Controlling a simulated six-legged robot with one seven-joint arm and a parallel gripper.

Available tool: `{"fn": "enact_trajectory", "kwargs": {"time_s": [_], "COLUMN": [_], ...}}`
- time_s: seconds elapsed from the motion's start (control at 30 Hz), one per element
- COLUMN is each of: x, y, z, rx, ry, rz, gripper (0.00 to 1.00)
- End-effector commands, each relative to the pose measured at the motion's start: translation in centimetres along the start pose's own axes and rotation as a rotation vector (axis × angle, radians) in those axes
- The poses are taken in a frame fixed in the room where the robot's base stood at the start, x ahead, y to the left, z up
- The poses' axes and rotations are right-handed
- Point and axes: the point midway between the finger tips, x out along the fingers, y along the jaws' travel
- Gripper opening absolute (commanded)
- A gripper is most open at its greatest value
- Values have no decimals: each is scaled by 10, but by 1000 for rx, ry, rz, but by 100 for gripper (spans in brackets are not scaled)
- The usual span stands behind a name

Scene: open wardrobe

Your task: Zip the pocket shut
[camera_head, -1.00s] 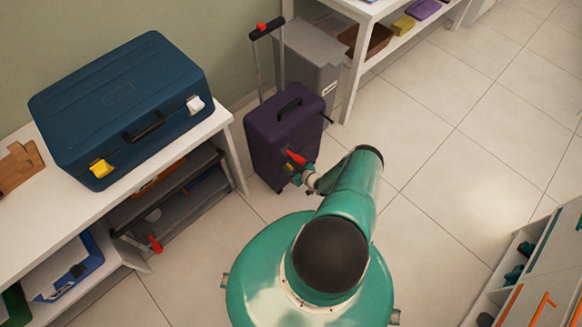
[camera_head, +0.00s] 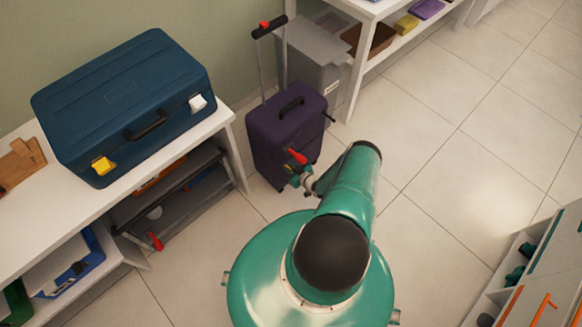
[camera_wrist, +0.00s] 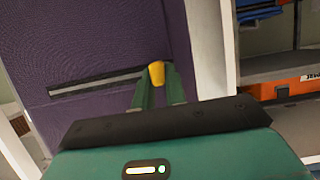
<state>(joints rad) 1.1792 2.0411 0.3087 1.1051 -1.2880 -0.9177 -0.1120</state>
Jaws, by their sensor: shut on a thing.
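The purple suitcase (camera_head: 272,140) stands upright on the floor with its handle raised. In the wrist view its front (camera_wrist: 95,45) fills the left and middle. The pocket's zip line (camera_wrist: 85,86) is a dark slot with a grey strip, running from the left to my gripper. A yellow zip pull (camera_wrist: 156,73) sits at its right end, between my green fingers. My gripper (camera_wrist: 158,88) is shut on the pull, close against the suitcase front. In the head view my gripper (camera_head: 298,179) is small at the suitcase's front, and the pull cannot be made out.
A white bench (camera_head: 185,150) with a blue case (camera_head: 120,95) stands left of the suitcase. A grey bin (camera_head: 315,60) and a white shelf unit (camera_head: 362,50) are behind it. An orange box (camera_wrist: 285,88) shows at the wrist view's right.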

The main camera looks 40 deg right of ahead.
Motion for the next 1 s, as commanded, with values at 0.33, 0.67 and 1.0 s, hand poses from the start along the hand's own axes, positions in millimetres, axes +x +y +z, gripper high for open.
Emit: {"fn": "enact_trajectory", "kwargs": {"time_s": [0.33, 0.67, 1.0], "x": [0, -7, -72], "y": [-6, -4, -3], "z": [0, 0, 0], "rx": [4, 3, 4], "ry": [2, 1, 0], "rz": [-9, -7, -7], "gripper": [35, 35, 35]}}
